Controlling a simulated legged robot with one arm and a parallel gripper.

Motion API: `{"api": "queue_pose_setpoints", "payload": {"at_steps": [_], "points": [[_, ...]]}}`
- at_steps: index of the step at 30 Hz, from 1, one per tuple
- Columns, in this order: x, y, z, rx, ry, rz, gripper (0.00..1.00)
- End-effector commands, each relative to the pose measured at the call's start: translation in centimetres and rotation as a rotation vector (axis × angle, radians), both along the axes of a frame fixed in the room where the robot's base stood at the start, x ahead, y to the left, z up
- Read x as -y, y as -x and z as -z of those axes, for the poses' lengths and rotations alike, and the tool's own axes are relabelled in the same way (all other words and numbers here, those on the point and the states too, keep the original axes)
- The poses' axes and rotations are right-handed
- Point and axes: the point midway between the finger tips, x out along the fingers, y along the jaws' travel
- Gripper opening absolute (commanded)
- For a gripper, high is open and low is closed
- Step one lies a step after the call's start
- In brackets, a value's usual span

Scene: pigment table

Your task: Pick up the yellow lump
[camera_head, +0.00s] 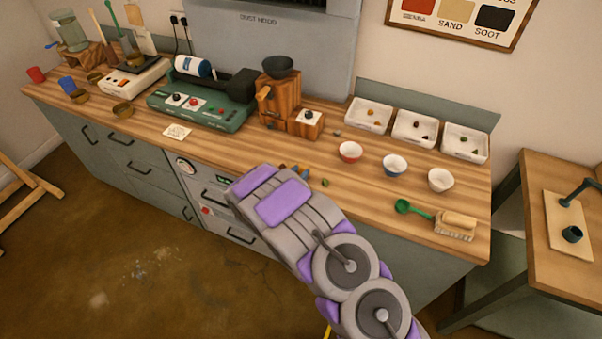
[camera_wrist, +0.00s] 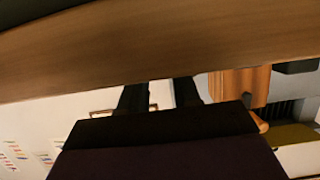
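I cannot make out a clearly yellow lump in either view. In the head view, small lumps (camera_head: 304,173) in bluish and brown tones lie at the bench's front edge, partly hidden behind my arm. My gripper's fingers are hidden behind my arm in the head view. In the wrist view my gripper (camera_wrist: 160,92) shows two dark fingers standing apart, with pale background and nothing held between them. A wooden surface (camera_wrist: 160,45) fills the top of that view.
A wooden mill (camera_head: 283,100) and green machine (camera_head: 205,107) stand further left. A green scoop (camera_head: 412,209) lies at right.

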Motion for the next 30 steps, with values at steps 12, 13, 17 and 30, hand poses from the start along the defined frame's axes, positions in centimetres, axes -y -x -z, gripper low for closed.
{"api": "queue_pose_setpoints", "payload": {"at_steps": [12,13,17,30], "points": [[0.2,0.0,-0.1,-0.001,-0.001,0.0,0.0],[0.2,0.0,-0.1,-0.001,-0.001,0.0,0.0],[0.2,0.0,-0.1,0.0,-0.001,0.0,0.0],[0.1,0.0,-4.0,0.002,0.0,-0.001,0.0]]}}
